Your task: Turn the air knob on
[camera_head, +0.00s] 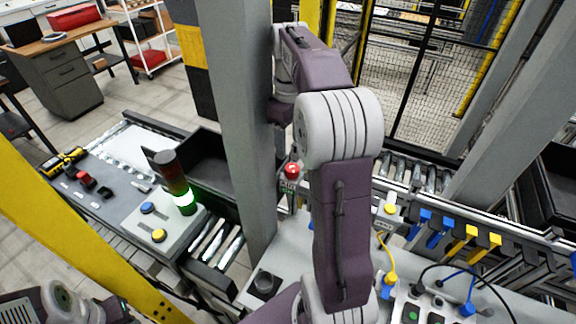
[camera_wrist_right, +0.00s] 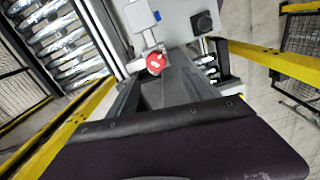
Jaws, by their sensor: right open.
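A round red knob (camera_head: 291,170) stands beside the grey pillar, with a small label below it. A round red part also shows near the top middle of the right wrist view (camera_wrist_right: 155,62).
The grey pillar (camera_head: 232,120) stands close to my right arm. A lit green signal tower (camera_head: 178,182) stands on a conveyor panel at left. A black round part (camera_head: 265,284) sits on the grey bench. Blue and yellow fittings (camera_head: 472,235) and cables crowd the right.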

